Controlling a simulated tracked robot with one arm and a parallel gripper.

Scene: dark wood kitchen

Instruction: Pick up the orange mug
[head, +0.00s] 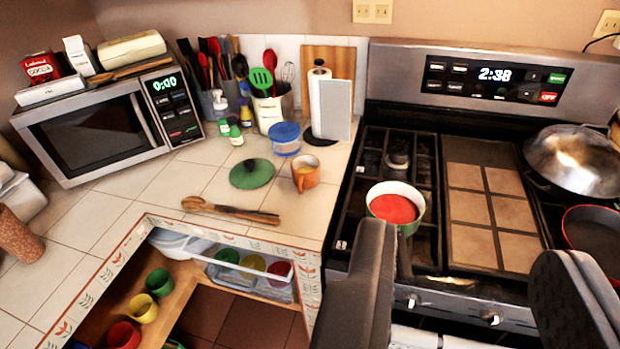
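The orange mug (305,173) stands upright on the white tiled counter, left of the stove, and its handle shows on its left front side. My gripper (465,285) is open, with its two dark fingers wide apart at the lower right. It is in front of the stove and to the right of the mug. Nothing shows between the fingers. The mug is not hidden by the gripper.
A green lid (252,174), wooden utensils (232,210) and a blue-lidded tub (286,138) lie near the mug. A pot with red contents (396,205) sits on the stove (480,130). An open lower cabinet (190,290) holds colored cups.

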